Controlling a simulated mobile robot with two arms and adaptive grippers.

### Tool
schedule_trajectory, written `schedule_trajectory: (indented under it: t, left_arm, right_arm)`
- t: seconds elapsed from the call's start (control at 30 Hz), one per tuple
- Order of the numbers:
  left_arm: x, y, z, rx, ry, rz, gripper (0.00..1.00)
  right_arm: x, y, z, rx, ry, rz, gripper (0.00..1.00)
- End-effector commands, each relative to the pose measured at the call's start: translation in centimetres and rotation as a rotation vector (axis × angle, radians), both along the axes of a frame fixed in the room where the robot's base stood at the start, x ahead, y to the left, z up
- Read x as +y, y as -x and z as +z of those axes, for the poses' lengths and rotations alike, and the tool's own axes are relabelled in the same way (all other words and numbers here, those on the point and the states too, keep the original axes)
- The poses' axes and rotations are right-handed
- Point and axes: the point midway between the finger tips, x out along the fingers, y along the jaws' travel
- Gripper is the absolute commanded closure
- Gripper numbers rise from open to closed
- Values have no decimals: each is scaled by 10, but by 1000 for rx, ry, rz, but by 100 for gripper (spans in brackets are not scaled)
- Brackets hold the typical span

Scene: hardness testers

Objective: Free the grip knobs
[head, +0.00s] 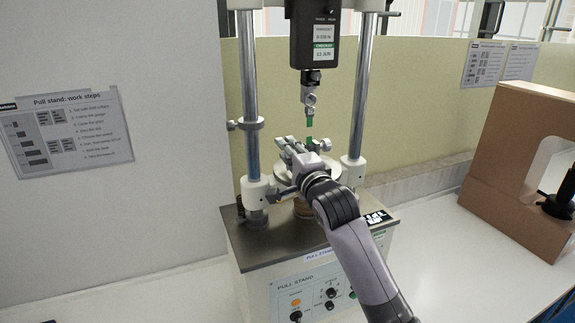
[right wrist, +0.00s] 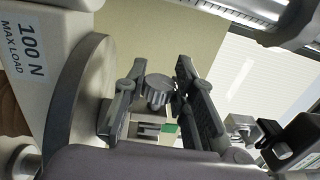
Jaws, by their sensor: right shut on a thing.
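My right gripper (head: 296,150) reaches in from the lower right to the lower grip of the pull stand. In the right wrist view its two fingers (right wrist: 160,98) stand on either side of a ribbed grey grip knob (right wrist: 157,90), shut on it. A green test strip (head: 309,123) hangs between the upper grip (head: 309,99) and the lower grip; a bit of the strip (right wrist: 170,128) shows behind the knob. The lower grip is mostly hidden by my gripper in the head view. My left gripper is not in view.
The pull stand (head: 280,285) has two steel columns (head: 251,80) and a black force gauge (head: 314,35) above the grips. A brown box-like frame (head: 500,140) stands at the right.

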Motion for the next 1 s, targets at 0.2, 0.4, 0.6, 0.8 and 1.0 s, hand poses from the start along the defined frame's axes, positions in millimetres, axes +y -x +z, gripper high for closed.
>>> schedule_trajectory:
  t: [0.2, 0.4, 0.6, 0.8, 1.0]
  left_arm:
    - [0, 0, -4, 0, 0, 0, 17]
    - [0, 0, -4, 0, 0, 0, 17]
    - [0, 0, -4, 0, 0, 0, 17]
    - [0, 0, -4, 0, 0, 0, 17]
    - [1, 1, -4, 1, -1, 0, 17]
  right_arm:
    - [0, 0, -2, -12, -4, -2, 100]
    - [0, 0, -2, -10, -4, -2, 74]
    - [0, 0, -2, -10, -4, -2, 61]
    - [0, 0, -1, -12, -4, -2, 54]
    - [-1, 0, -1, -12, -4, -2, 54]
